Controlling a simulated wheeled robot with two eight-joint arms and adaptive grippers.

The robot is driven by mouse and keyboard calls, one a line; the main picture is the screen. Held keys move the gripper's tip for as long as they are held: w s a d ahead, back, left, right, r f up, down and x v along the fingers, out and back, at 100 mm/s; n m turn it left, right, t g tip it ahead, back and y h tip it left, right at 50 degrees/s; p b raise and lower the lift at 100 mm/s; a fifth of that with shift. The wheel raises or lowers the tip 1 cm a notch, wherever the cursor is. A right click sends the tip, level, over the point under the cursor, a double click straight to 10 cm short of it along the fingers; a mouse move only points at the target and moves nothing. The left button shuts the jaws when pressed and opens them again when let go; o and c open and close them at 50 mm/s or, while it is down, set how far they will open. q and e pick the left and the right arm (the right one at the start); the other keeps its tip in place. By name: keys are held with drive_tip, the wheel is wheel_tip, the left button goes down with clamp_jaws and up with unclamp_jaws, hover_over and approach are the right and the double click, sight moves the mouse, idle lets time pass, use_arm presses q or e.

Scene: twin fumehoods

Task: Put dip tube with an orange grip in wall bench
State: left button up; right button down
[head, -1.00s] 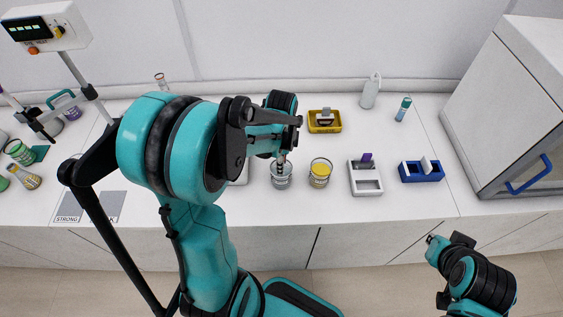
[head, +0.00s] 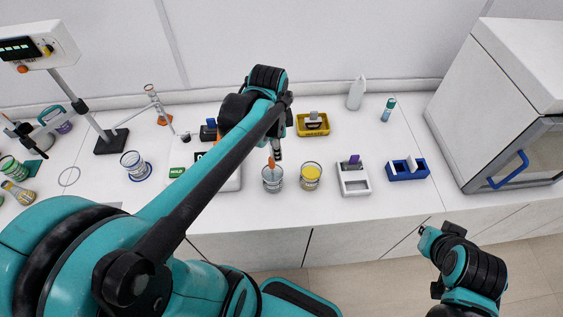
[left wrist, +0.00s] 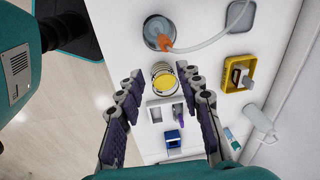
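The dip tube's orange grip (head: 271,163) shows at the mouth of a clear beaker (head: 272,183) on the white wall bench (head: 420,197). In the left wrist view the orange grip (left wrist: 166,44) lies at the rim of the grey-looking beaker (left wrist: 151,24), with a pale hose running from it to the right. My left gripper (head: 277,154) is just above and behind the grip in the head view. In the left wrist view the gripper (left wrist: 163,92) is open, with nothing between its fingers. My right arm shows at the lower right, but I see no gripper on it.
A yellow-filled beaker (head: 311,178) stands right beside the clear beaker. A white holder (head: 354,183), blue holder (head: 407,170) and yellow tray (head: 312,125) are near. A white cabinet (head: 490,110) stands at the right. My left arm partly hides a white device (head: 228,182).

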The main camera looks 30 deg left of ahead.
use_arm(q)
drive_tip(key=s+d+r+n+t, duration=0.1)
drive_tip(key=s+d+n+t, duration=0.4)
drive_tip(key=n, duration=0.5)
drive_tip(key=shift+s+d+r+n+t, duration=0.15)
drive_tip(key=shift+s+d+n+t, duration=0.2)
drive_tip(key=shift+s+d, duration=0.6)
